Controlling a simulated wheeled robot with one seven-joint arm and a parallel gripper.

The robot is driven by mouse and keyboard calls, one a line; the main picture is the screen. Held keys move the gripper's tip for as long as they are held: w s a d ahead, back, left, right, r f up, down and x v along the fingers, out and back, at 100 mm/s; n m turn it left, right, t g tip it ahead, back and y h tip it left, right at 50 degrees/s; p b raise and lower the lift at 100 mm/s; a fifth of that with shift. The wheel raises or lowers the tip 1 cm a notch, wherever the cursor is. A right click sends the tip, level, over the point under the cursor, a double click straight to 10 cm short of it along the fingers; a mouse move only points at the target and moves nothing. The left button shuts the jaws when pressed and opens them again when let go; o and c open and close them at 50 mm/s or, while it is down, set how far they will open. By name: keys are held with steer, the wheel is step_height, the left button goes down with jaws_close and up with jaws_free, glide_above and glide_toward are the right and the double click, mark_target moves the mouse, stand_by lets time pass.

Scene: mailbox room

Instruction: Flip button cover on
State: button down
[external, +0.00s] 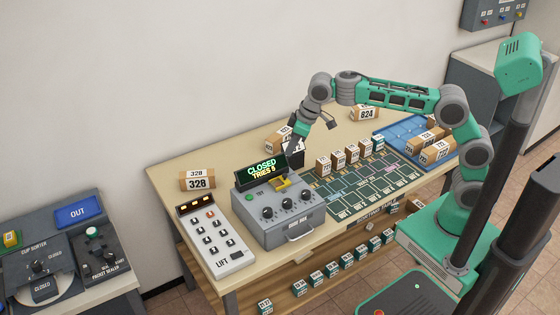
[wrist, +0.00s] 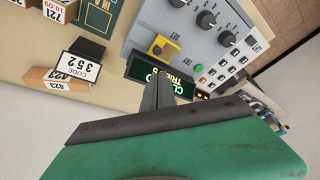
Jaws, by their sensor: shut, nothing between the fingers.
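The grey control box (external: 278,222) stands on the table, with several black knobs, a green button and a lit display (external: 262,169) reading "CLOSED TRIES 5". The yellow button cover (external: 281,183) is on its top, just in front of the display. It also shows in the wrist view (wrist: 163,46) as a small yellow piece; whether it is raised or lowered is unclear. My gripper (external: 294,157) is behind and beside the display, apart from the cover. In the wrist view my gripper's dark fingers (wrist: 158,92) are together and empty, overlapping the display's edge.
A white LIFT keypad (external: 216,240) stands left of the box. A box labelled 328 (external: 198,181) sits behind it. Several small cartons (external: 345,158) stand by a green grid mat (external: 365,185) on the right. A blue tray (external: 395,135) holds more boxes.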

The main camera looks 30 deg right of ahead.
steer(key=p, duration=0.2)
glide_toward(276, 178)
steer(key=x, duration=0.5)
steer(key=shift+d+b, duration=0.1)
steer(key=shift+b, duration=0.2)
steer(key=d+b, duration=0.2)
steer(key=d, duration=0.3)
steer(key=shift+d, duration=0.15)
steer(key=p+v, duration=0.4)
steer(key=v, duration=0.6)
